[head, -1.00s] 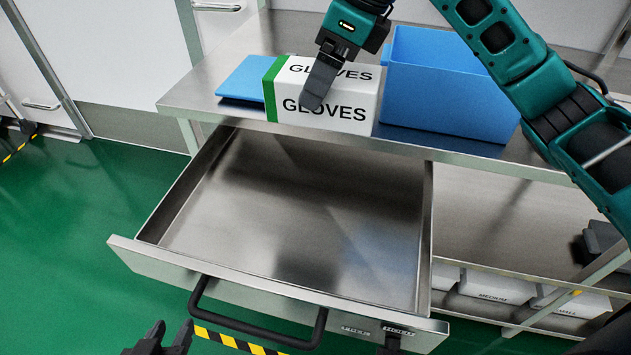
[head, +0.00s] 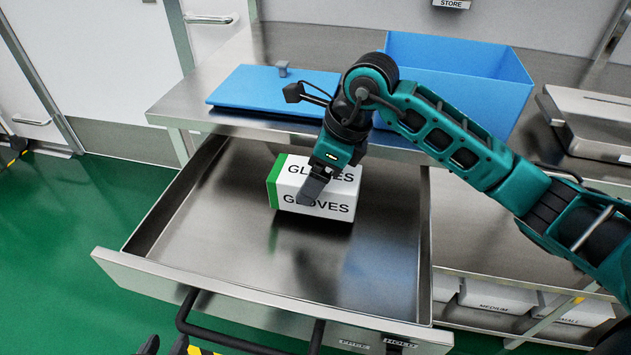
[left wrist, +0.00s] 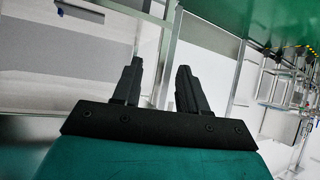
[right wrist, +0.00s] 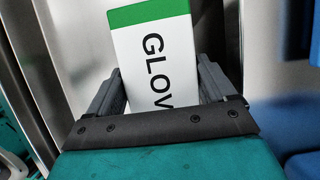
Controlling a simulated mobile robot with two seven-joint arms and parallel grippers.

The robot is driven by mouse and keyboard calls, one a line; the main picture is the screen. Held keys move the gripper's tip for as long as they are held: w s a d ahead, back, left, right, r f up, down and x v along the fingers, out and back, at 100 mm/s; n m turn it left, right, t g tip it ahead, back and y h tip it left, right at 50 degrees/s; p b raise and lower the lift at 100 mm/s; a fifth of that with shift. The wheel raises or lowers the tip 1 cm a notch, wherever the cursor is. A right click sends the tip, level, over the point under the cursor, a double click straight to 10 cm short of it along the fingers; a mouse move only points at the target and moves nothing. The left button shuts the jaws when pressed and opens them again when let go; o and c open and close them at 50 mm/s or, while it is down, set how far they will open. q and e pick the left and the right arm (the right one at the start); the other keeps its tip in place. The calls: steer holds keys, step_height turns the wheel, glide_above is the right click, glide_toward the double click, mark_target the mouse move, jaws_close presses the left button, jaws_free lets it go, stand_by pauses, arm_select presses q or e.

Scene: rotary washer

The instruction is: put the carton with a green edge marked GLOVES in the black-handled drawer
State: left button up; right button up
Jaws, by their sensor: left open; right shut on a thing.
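The white carton (head: 312,199) with a green edge, marked GLOVES, is inside the outline of the open drawer in the head view. My right gripper (head: 318,185) is shut on it from above; whether it touches the drawer floor I cannot tell. The carton (right wrist: 155,55) also shows between the right fingers in the right wrist view. The open drawer (head: 190,245) has a black bar handle (head: 250,340) on its front. My left gripper (left wrist: 157,88) is open and empty; in the head view only its tips show at the bottom edge, by the handle.
A steel table above the drawer bears a blue lid (head: 255,90) and an open blue bin (head: 460,75). A steel scale-like box (head: 590,120) stands at the right. A lower shelf with white boxes (head: 490,295) is right of the drawer. The drawer around the carton is empty.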

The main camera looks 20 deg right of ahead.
step_height(320, 180, down, 2)
steer(key=shift+f, duration=0.1)
arm_select(q)
steer(key=shift+s+f, duration=0.2)
steer(key=shift+f, duration=0.2)
arm_select(e)
steer(key=o, duration=1.1)
arm_select(q)
steer(key=shift+f, duration=0.1)
